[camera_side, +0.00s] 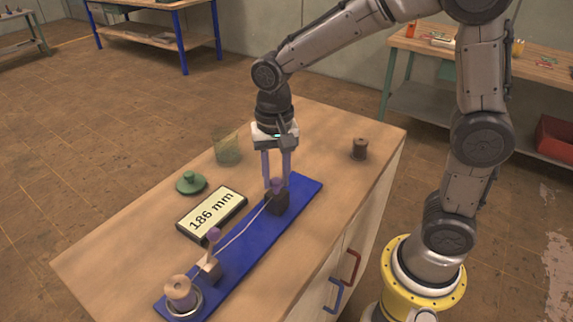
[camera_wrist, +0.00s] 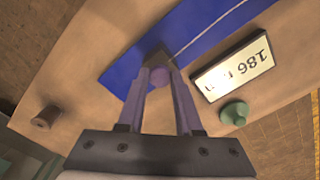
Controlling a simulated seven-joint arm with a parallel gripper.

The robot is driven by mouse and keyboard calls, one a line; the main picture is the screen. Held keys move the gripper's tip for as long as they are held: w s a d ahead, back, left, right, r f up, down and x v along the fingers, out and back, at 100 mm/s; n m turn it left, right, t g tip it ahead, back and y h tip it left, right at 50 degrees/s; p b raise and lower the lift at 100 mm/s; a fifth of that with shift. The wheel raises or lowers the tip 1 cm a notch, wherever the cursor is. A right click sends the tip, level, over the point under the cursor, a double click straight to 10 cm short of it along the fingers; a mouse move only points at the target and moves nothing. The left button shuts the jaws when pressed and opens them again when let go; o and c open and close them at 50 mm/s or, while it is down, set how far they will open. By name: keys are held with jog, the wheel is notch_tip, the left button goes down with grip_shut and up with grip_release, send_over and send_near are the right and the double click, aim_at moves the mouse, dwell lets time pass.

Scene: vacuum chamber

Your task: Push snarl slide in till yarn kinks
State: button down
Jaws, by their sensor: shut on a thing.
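My gripper (camera_side: 277,184) points down and is shut on the purple knob (camera_side: 277,185) of the dark slide block (camera_side: 278,203) at the far end of the blue board (camera_side: 303,193). In the wrist view the purple knob (camera_wrist: 159,75) sits between my fingertips. A pale yarn (camera_side: 240,233) runs from the slide to a lighter block (camera_side: 211,267) with a purple ball, near a spool (camera_side: 180,292) in a round holder at the board's near end. The yarn looks straight, with no kink visible. A display (camera_side: 212,212) beside the board reads 186 mm.
A green lidded item (camera_side: 191,182) and a clear greenish glass (camera_side: 228,148) stand left of the board. A brown spool (camera_side: 360,149) stands to the right. The wooden bench top between them is mostly clear.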

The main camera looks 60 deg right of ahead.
jog(key=a, duration=0.4)
jog(key=shift+a, duration=0.1)
jog(key=c, duration=0.6)
grip_release()
jog(key=shift+r, duration=0.1)
notch_tip(320, 180, up, 14)
jog(key=shift+f, duration=0.15)
